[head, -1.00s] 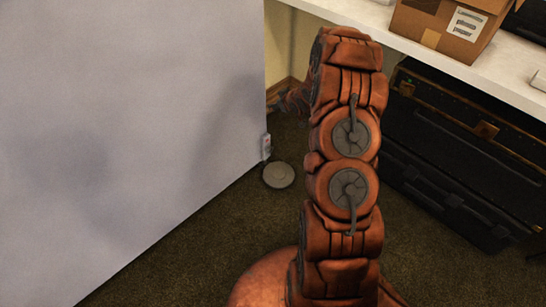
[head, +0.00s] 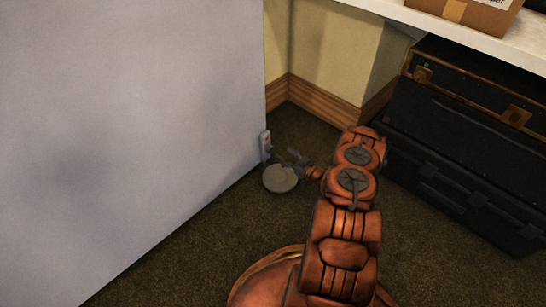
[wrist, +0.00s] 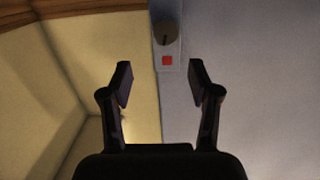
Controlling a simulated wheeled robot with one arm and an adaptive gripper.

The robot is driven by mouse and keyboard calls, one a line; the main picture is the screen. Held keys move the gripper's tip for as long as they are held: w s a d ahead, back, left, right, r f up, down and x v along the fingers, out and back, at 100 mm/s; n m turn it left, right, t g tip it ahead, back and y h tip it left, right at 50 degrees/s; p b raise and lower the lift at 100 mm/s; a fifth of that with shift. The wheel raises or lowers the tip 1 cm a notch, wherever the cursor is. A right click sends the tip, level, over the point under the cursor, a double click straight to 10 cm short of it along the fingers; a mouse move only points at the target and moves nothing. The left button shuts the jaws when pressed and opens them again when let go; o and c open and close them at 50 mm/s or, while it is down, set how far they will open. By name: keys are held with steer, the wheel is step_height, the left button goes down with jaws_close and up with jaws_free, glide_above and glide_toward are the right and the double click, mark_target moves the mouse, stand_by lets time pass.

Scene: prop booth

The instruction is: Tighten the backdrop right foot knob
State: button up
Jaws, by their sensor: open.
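The backdrop (head: 130,130) is a large pale grey panel at the left of the head view. At its right lower corner is a small light bracket (head: 265,147), with a round grey foot disc (head: 280,178) on the floor beside it. In the head view my gripper (head: 290,157) is small, right beside the bracket, and the knob cannot be made out.
A wooden baseboard (head: 320,92) and yellow wall stand behind. Black cases (head: 450,150) are stacked at the right under a white tabletop (head: 480,35) bearing a cardboard box (head: 470,10). Dark carpet (head: 200,250) is open in front of the backdrop.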

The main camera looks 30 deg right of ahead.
mark_target(271, 151)
steer(key=shift+t, duration=0.4)
steer(key=w+f+b, duration=0.1)
steer(key=w+a+b, duration=0.1)
steer(key=w, duration=0.1)
steer(key=w+f+b, duration=0.1)
steer(key=shift+w+a+f+b, duration=0.2)
steer(key=shift+a+f+b, duration=0.1)
steer(key=shift+a+f, duration=0.1)
steer(key=shift+w+a+r, duration=0.15)
steer(key=shift+w+r, duration=0.05)
steer(key=shift+w, duration=0.55)
steer(key=shift+a, duration=0.1)
steer(key=c, duration=1.2)
